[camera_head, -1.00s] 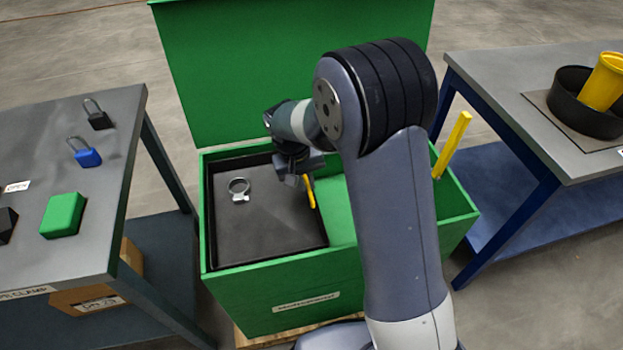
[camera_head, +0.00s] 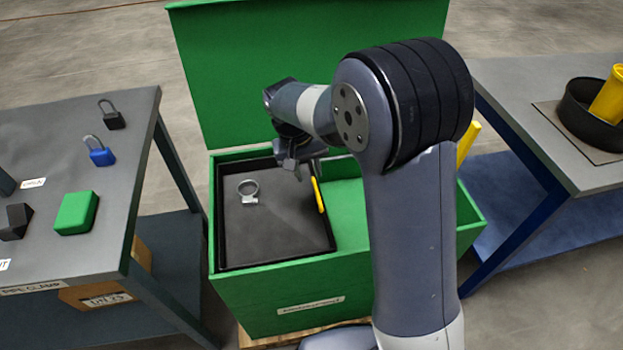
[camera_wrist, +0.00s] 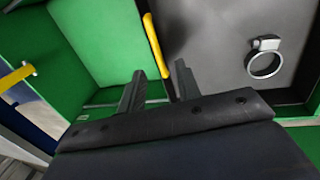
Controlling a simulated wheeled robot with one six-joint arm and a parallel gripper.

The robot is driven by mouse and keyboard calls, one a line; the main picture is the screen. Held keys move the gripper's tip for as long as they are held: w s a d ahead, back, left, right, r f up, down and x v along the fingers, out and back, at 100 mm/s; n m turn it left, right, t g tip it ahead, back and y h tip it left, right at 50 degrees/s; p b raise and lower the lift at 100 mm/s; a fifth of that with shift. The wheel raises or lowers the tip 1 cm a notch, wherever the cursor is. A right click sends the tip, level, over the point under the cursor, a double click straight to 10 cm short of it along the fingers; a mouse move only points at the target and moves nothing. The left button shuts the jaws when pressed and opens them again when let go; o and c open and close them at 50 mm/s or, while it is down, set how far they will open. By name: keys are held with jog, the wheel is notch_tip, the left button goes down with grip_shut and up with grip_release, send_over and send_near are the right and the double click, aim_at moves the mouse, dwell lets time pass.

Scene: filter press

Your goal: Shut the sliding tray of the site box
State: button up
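The site box is a green chest (camera_head: 290,300) with its lid (camera_head: 320,60) standing open at the back. Its dark sliding tray (camera_head: 270,235) lies over the left part of the box, and the green interior shows to the right of it. The tray's yellow handle (camera_head: 318,194) is on its right edge. My gripper (camera_head: 300,170) is above and close to this handle. In the wrist view my gripper (camera_wrist: 158,82) is open, and the handle (camera_wrist: 154,42) appears partly between and beyond the two fingers. I cannot tell whether they touch.
A metal pipe clamp (camera_head: 248,192) lies in the tray. A yellow bar (camera_head: 468,141) stands at the box's right side, partly behind my arm. A table with padlocks (camera_head: 100,152) and a green block (camera_head: 76,212) is left; a table with a black bowl (camera_head: 590,112) is right.

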aim_at(319, 192)
jog(key=r, duration=0.4)
jog(key=shift+s+a, duration=0.1)
jog(key=shift+a, duration=0.3)
jog(key=f, duration=0.3)
jog(key=d+f+b, duration=0.1)
jog(key=f, duration=0.3)
jog(key=d+f, duration=0.1)
jog(key=f, duration=0.2)
jog(key=shift+w+d+f, duration=0.15)
jog(key=shift+w+f, duration=0.05)
jog(key=shift+f, duration=0.15)
jog(key=shift+w+d+r, duration=0.1)
jog(key=shift+w+d, duration=0.1)
jog(key=shift+d, duration=0.5)
